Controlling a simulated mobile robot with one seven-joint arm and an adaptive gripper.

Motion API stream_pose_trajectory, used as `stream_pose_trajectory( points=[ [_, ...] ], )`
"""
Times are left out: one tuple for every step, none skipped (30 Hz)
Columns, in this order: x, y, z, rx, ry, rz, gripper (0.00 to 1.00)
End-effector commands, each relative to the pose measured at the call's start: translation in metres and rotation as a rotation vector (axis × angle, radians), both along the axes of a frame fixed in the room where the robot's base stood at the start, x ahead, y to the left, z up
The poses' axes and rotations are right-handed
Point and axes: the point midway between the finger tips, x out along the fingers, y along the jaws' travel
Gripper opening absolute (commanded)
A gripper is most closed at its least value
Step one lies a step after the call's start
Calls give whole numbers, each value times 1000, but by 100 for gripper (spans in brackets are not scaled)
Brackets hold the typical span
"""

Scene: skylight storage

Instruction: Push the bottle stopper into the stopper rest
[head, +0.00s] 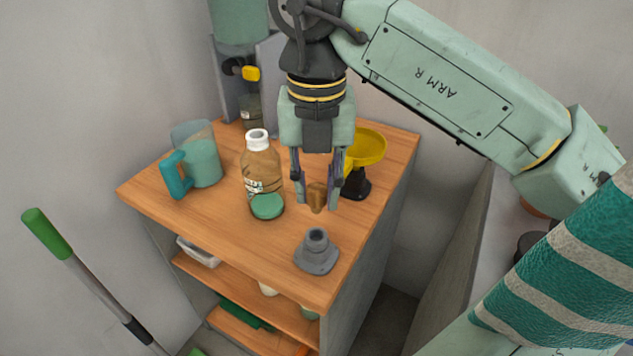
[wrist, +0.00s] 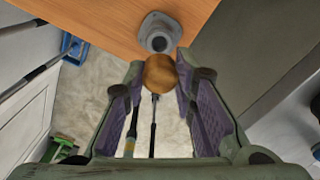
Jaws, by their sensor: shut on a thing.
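My gripper (head: 317,194) is shut on the bottle stopper (head: 317,198), a brown cork-like piece that points down between the fingertips. In the wrist view the stopper (wrist: 160,75) shows as a round brown top between the purple finger pads. The stopper rest (head: 317,252) is a grey base with a short upright hollow collar, near the front right corner of the wooden cabinet top. The stopper is held above the wood, apart from the rest and behind it in the head view. The rest (wrist: 159,33) also shows at the wood's edge in the wrist view.
A teal mug (head: 201,163) is farther left. A yellow funnel (head: 364,147) on a black stand is close behind right. The front left top is clear.

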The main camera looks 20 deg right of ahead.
Motion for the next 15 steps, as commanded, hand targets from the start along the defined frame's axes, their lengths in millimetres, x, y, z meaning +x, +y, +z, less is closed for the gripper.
stream_pose_trajectory(
  points=[
    [0, 0, 0, 0, 0, 0, 0],
    [0, 0, 0, 0, -1, 0, 0],
    [0, 0, 0, -1, -2, 0, 0],
    [0, 0, 0, -3, -2, 0, 0],
    [0, 0, -1, -4, -4, 0, 0],
    [0, 0, -1, -7, -5, 1, 0],
    [0, 0, -1, -9, -8, 1, 0],
    [0, 0, -2, -12, -10, 1, 0],
    [0, 0, -3, -14, -13, 2, 0],
    [0, 0, -5, -13, -12, 2, 0],
    [0, 0, -7, -12, -11, 2, 0],
    [0, 0, -9, -12, -11, 2, 0],
    [0, 0, -12, -12, -11, 2, 0],
    [0, 0, -14, -12, -11, 2, 0],
    [0, 0, -17, -12, -11, 2, 0]
  ],
)
